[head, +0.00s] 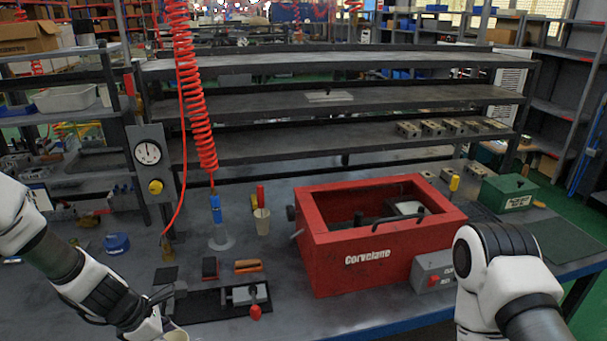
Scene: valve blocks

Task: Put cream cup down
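A cream cup (176,335) shows at the bottom edge in the head view, mostly cut off by the frame. My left gripper (158,328) is right beside it, at the end of the arm from the left. Its fingertips are cut off or hidden, so I cannot see whether they are closed on the cup. Another cream cup (261,221) stands upright on the bench (240,270), left of the red box, with a red-handled thing (260,196) in or behind it. My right arm is at the lower right; its gripper is out of view.
A red open-topped box (380,235) stands mid-bench, with a grey switch box (433,271) at its right. A black fixture (240,298) with a red-knobbed clamp lies near the cup. A red coiled hose (195,90) hangs to a blue nozzle (216,210). A blue round thing (116,242) sits left.

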